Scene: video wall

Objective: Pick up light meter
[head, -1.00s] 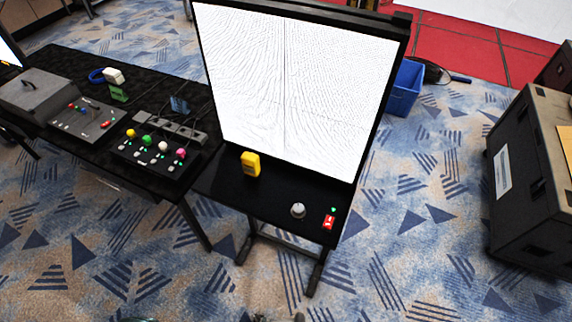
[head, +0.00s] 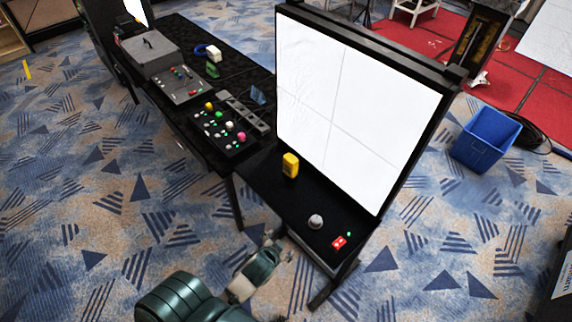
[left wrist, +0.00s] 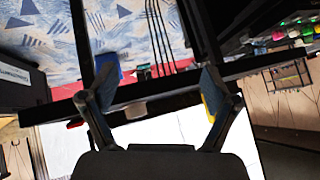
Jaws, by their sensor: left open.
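The yellow handheld device (head: 290,165), which looks like the light meter, stands on the black shelf (head: 262,180) in front of the big white screen. In the left wrist view a yellow patch (left wrist: 208,108) shows partly behind one finger. My left gripper (left wrist: 158,85) is open, with nothing held between its fingers. In the head view my left arm comes in from the bottom, with its end low in front of the shelf, apart from the yellow device. My right gripper is in neither view.
A grey knob (head: 315,221) and a red switch (head: 339,242) sit on the shelf right of the yellow device. The screen (head: 350,110) rises behind. A button panel (head: 224,130) stands on the table at left. A blue bin (head: 485,140) is on the floor at right.

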